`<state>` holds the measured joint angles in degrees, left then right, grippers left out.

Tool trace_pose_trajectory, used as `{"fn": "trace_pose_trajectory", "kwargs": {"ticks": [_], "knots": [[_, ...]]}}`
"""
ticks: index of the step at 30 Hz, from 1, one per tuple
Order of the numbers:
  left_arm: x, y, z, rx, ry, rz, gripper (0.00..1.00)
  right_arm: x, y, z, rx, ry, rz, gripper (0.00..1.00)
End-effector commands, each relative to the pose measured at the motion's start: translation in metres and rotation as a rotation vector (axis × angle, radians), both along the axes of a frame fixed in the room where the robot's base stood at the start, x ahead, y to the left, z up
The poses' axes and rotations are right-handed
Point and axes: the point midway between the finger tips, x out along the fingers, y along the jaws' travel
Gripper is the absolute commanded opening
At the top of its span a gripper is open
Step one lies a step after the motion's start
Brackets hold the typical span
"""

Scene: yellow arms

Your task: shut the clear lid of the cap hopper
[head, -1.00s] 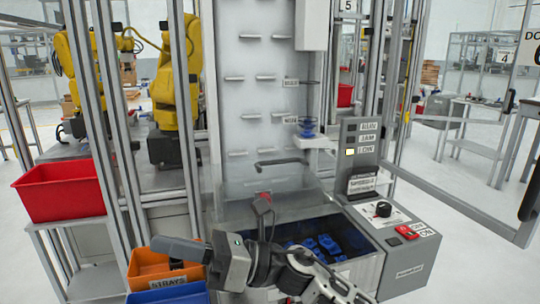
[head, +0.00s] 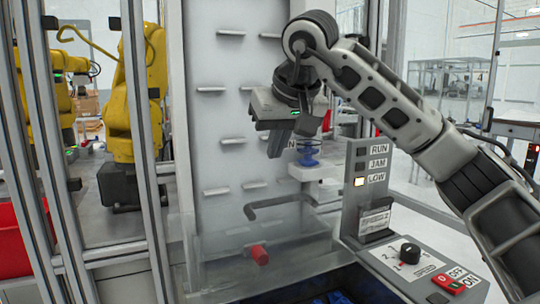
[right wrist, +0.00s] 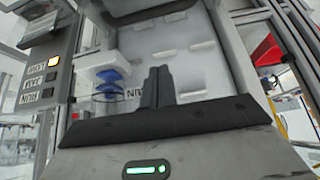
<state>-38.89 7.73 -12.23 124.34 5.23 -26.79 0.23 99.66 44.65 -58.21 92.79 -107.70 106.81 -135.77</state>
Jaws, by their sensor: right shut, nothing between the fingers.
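The clear lid (head: 215,250) of the cap hopper stands raised against the white slotted panel. A red knob (head: 260,254) and a dark bent bar (head: 280,204) show at it. Below it, the hopper opening shows blue caps (head: 335,298) at the bottom edge of the head view, mostly cut off. My right gripper (head: 279,142) is shut and empty, fingers pointing down, above the bent bar and apart from it. In the right wrist view its closed fingers (right wrist: 157,78) show before the white panel. My left gripper is not in view.
A control box with RUN, JAM and LOW labels (head: 369,165) and a black knob (head: 410,253) stands right of the hopper. The LOW lamp is lit. A small shelf with a blue part (head: 308,150) is near my right gripper. Metal frame posts (head: 150,150) stand left.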

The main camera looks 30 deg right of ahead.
Motion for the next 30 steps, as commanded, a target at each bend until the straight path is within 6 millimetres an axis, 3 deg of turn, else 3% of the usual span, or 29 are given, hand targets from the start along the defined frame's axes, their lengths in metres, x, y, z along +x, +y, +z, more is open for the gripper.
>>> {"fn": "trace_pose_trajectory", "kwargs": {"ticks": [11, 18, 30], "knots": [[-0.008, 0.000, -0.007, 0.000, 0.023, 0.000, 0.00, 0.044, -0.002, -0.071, 0.003, 0.007, -0.001, 0.00], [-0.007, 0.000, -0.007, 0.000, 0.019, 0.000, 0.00, 0.011, 0.000, -0.075, 0.003, 0.002, 0.003, 0.00], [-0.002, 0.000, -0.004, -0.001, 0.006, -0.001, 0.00, 0.003, 0.001, -0.077, 0.004, 0.002, 0.001, 0.00]]}}
